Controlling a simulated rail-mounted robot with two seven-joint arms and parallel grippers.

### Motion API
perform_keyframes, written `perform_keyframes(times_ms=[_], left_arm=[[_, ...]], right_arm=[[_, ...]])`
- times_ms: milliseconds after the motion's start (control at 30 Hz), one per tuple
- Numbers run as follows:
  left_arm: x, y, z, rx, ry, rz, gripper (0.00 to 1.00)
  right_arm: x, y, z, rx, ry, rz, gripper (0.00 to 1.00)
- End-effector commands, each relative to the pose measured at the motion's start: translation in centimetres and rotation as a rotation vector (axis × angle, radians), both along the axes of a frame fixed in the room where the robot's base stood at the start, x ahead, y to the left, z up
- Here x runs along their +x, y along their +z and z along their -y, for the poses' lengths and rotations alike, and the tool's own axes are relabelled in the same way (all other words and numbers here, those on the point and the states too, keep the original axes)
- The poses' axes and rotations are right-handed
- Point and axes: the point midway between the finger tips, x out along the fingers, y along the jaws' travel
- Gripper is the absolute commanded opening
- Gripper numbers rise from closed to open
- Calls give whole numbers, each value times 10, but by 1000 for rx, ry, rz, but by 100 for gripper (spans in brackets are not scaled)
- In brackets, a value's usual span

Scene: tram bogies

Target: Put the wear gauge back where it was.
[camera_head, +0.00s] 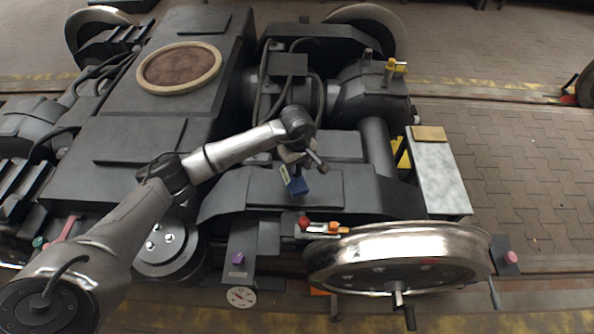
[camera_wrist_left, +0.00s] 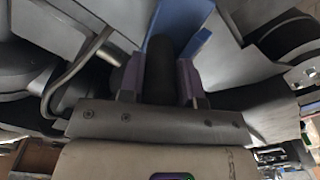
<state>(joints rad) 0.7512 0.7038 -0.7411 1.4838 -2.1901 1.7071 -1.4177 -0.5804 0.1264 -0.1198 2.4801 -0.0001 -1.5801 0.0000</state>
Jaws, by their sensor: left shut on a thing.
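My left gripper (camera_head: 302,163) is shut on a blue piece (camera_head: 297,185), which I take to be the wear gauge. It hangs from the fingers over the dark bogie frame (camera_head: 262,192); I cannot tell whether it touches the frame. In the left wrist view, a dark grip (camera_wrist_left: 160,68) sits between the two fingers, with the blue part (camera_wrist_left: 181,20) beyond it. Much of the gauge is hidden by the gripper. My right gripper is not in view.
A bright wheel (camera_head: 400,245) stands at the front right. Red and orange pieces (camera_head: 320,226) lie behind it. A purple piece (camera_head: 238,258) and a round dial (camera_head: 241,296) are at the front. A pale panel (camera_head: 438,175) is at right, with open paving beyond.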

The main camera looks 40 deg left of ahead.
Motion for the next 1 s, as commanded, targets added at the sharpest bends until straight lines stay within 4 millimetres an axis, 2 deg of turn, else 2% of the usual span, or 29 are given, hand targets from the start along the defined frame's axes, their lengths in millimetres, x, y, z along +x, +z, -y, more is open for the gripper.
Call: perform_keyframes(times_ms=[233, 667, 700, 933, 1000], left_arm=[[-1, -34, 1, -2, 0, -1, 0], [0, -38, 0, 0, 0, 0, 0], [-1, -39, 0, 0, 0, -1, 32], [0, -38, 0, -1, 0, -1, 54], [0, -38, 0, -1, 0, -1, 57]], right_arm=[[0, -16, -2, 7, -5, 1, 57], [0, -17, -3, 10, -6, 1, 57], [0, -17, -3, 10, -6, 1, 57], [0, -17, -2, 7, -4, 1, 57], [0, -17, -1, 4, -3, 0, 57]])
